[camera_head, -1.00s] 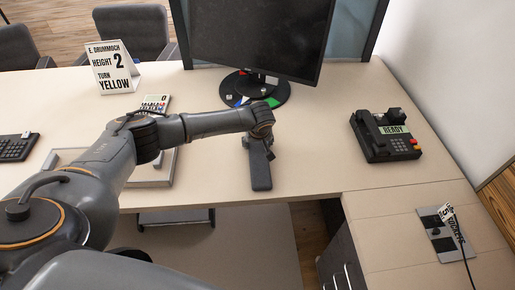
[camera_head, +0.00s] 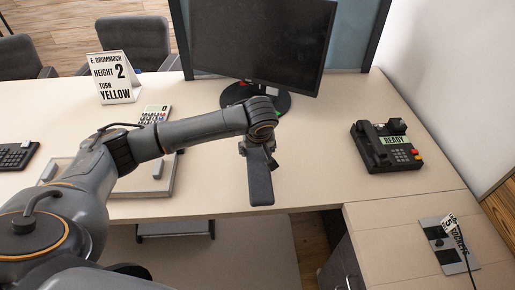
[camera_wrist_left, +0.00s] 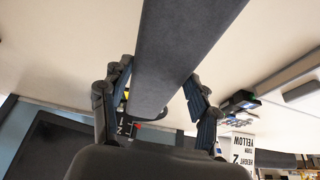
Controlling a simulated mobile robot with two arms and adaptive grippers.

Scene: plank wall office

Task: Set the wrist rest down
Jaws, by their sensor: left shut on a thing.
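The wrist rest (camera_head: 260,184) is a dark grey padded bar. In the head view it hangs below my left gripper (camera_head: 258,148), over the front part of the desk (camera_head: 320,170), with its near end close to the desk's front edge. In the left wrist view the wrist rest (camera_wrist_left: 180,50) runs between the two fingers of my left gripper (camera_wrist_left: 158,100), which is shut on it. I cannot tell exactly how high it is above the desk. My right gripper is in neither view.
A monitor (camera_head: 260,45) stands behind the gripper on a round base. A black phone (camera_head: 386,147) sits to the right. A tray (camera_head: 150,188), a calculator (camera_head: 154,114), a keyboard (camera_head: 15,155) and a sign (camera_head: 113,78) are at left. Desk between wrist rest and phone is clear.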

